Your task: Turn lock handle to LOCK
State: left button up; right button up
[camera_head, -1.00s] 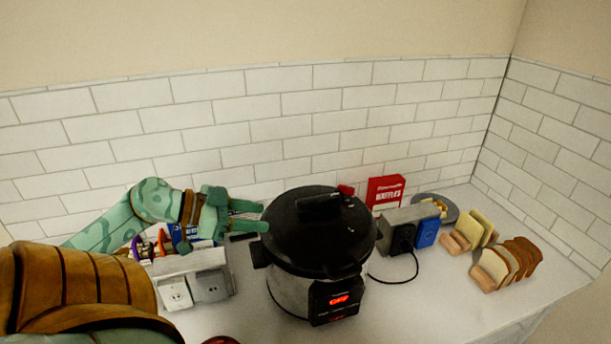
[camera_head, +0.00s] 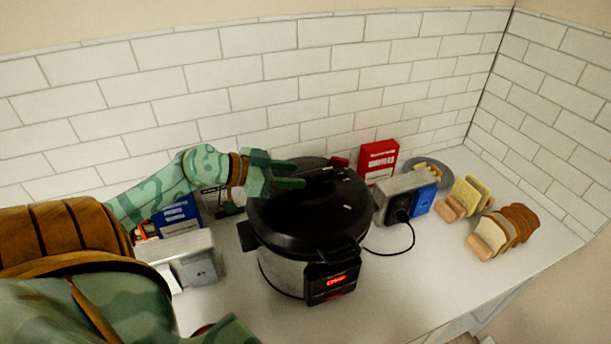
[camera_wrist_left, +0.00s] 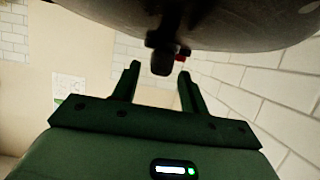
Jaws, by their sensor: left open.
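A black and steel pressure cooker (camera_head: 320,225) stands on the counter with its black lid (camera_head: 285,215) on. A raised black lid handle (camera_head: 322,178) is on top; I cannot read any lock marking. My left gripper (camera_head: 298,175) is open over the lid's left part, its fingers pointing right toward the handle. In the left wrist view, a dark handle-like part (camera_wrist_left: 160,55) shows below the cooker body (camera_wrist_left: 230,20), between and just beyond the open fingers (camera_wrist_left: 159,78). I cannot tell whether they touch it. My right gripper is not in view.
A grey outlet box (camera_head: 385,200) and a red box (camera_head: 378,160) stand right of the cooker. Bread slices in a holder (camera_head: 492,245) are farther right. Another outlet box (camera_head: 195,250) and a blue box (camera_head: 180,218) stand left. The tiled wall (camera_head: 290,95) is behind.

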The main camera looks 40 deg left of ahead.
aim_at(298, 176)
pick_arm(q)
jog(key=x, duration=0.3)
jog(key=shift+w+d, duration=0.25)
jog(key=shift+w+d+f, duration=0.1)
jog(key=shift+w+f, duration=0.1)
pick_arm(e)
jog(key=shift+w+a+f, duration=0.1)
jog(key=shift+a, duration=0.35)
pick_arm(q)
grip_shut()
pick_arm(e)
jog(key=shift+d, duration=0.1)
